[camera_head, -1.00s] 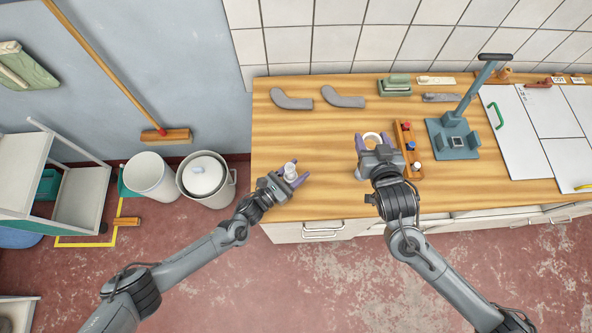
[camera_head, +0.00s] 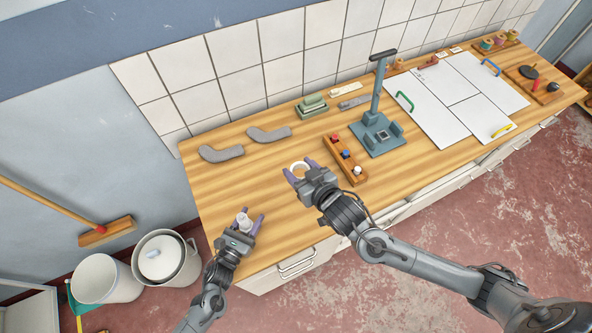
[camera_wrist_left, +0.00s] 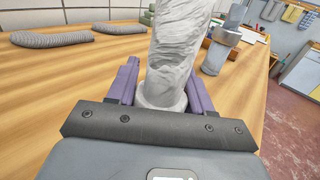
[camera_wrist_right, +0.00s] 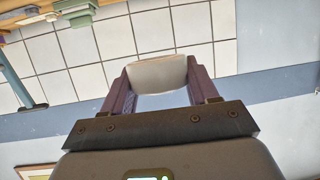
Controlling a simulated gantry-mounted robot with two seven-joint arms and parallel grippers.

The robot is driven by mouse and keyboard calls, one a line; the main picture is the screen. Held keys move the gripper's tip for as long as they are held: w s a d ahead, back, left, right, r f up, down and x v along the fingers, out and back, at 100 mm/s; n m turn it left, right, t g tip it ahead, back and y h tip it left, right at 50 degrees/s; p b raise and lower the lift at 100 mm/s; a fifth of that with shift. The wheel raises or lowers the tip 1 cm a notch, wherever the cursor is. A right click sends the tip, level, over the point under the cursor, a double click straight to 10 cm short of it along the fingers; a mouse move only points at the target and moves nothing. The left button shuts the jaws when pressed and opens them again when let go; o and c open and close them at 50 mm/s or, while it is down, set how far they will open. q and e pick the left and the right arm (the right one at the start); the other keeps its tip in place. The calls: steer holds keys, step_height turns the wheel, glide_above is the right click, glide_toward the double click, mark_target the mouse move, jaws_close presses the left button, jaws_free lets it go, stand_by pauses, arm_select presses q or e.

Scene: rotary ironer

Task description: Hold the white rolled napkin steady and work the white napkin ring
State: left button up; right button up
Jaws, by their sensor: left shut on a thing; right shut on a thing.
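The white rolled napkin (camera_head: 243,220) stands in the purple fingers of my left gripper (camera_head: 249,221), near the table's front left corner. In the left wrist view the napkin (camera_wrist_left: 180,50) rises upright between the fingers, with a pale wider band at its base. The white napkin ring (camera_head: 300,167) is between the fingers of my right gripper (camera_head: 302,174), to the right of and apart from the napkin. In the right wrist view the ring (camera_wrist_right: 158,74) is gripped on both sides, and its opening cannot be seen into.
A wooden strip with coloured knobs (camera_head: 345,160) lies just right of my right gripper. A blue-grey stand (camera_head: 377,135) is beyond it. Two grey curved pieces (camera_head: 221,154) lie at the back left. The wooden tabletop (camera_head: 225,190) is clear between the grippers and these pieces.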

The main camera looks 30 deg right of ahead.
steer(key=s+a+f+n+g+y, duration=0.1)
steer(key=a+f+n+y, duration=0.25)
steer(key=a, duration=0.85)
steer(key=r+n+y, duration=0.1)
steer(key=y, duration=0.1)
glide_above(241, 217)
steer(key=shift+s+d+r+g, duration=0.1)
steer(key=shift+s+r+g, duration=0.05)
steer(key=shift+g, duration=0.25)
steer(key=shift+r, duration=0.2)
steer(key=shift+f, duration=2)
steer(key=shift+f, duration=0.75)
steer(key=shift+f, duration=0.35)
steer(key=shift+f, duration=0.2)
